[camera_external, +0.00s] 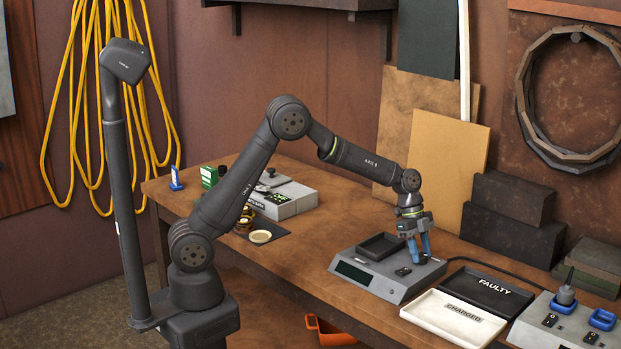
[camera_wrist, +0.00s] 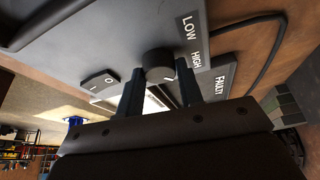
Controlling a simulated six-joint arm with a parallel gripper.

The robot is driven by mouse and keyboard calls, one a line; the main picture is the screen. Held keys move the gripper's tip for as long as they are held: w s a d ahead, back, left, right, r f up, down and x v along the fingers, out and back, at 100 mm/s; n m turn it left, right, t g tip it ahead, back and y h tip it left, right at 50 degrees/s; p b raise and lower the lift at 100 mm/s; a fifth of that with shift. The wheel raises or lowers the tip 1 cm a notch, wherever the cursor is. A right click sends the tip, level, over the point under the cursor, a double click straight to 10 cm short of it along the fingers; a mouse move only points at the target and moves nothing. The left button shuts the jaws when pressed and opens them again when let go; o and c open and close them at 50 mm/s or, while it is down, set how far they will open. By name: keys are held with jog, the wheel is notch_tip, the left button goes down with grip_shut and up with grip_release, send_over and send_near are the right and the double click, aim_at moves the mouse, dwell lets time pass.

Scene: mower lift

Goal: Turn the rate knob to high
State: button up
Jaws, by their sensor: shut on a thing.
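The rate knob (camera_wrist: 158,65) is a dark round knob on a grey charger unit, close up in the wrist view. LOW and HIGH labels (camera_wrist: 193,42) are on a dark plate to its right. A short white mark shows at the knob's lower right in that view. My gripper (camera_wrist: 160,82) has one finger on each side of the knob and is shut on it. In the external view my gripper (camera_external: 418,258) points down at the right end of the charger unit (camera_external: 372,281). The knob is hidden by the fingers there.
A rocker switch (camera_external: 403,271) sits left of my fingers on the unit. A white CHARGED tray (camera_external: 420,307) and a black FAULTY tray (camera_external: 500,289) lie to the right. A grey outlet box (camera_external: 535,328) is at the right edge. Another grey device (camera_external: 290,203) stands further left.

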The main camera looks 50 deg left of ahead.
jog(key=shift+m+g, duration=0.4)
jog(key=shift+m, duration=0.7)
jog(key=o, duration=1)
jog(key=shift+c, duration=0.2)
jog(key=v, duration=1.7)
jog(key=shift+d+r, duration=0.15)
jog(key=shift+r, duration=0.15)
jog(key=shift+w, duration=0.1)
